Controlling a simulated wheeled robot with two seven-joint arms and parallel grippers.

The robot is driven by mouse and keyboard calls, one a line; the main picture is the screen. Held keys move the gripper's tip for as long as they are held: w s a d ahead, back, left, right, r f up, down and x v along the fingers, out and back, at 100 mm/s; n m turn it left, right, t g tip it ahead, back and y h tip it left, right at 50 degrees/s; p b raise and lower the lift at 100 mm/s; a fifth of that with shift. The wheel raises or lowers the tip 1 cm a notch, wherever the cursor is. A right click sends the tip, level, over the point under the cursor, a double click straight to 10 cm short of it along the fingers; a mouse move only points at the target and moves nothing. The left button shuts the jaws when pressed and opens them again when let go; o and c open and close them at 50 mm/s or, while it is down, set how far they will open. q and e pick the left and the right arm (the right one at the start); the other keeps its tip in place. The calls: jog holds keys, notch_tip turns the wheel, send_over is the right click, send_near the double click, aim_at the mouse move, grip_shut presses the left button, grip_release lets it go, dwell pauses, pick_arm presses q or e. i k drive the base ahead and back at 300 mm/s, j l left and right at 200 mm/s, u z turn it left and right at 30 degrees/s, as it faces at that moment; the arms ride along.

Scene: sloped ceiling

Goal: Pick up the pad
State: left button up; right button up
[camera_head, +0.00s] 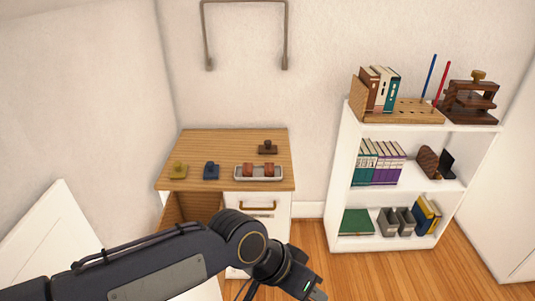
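I cannot tell for sure which thing is the pad. On the wooden desk top are a small yellow block with a knob (179,170), a blue one (211,170) and a dark brown one (268,147). A pale tray (238,173) at the desk's front right holds two reddish-brown pieces (248,170). My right gripper is out of view.
The white bookcase (341,170) at the right holds books, a wooden press (470,98), grey holders and blue and red rods. The desk has a drawer with a brass handle (257,207). Bare wood floor (370,275) lies before the bookcase. A white panel (50,235) leans at the left.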

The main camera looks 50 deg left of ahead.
aim_at(212, 169)
jog(key=u, duration=3.4)
jog(key=i+l+u, duration=0.1)
jog(key=l+u, duration=0.25)
jog(key=l, duration=0.2)
jog(key=i+l+u, duration=0.1)
jog(key=l+u, duration=0.25)
jog(key=l, duration=0.15)
jog(key=l+u, duration=0.35)
jog(key=l, duration=0.8)
jog(key=k+l, duration=0.15)
jog(key=l, duration=0.45)
jog(key=i+u, duration=0.05)
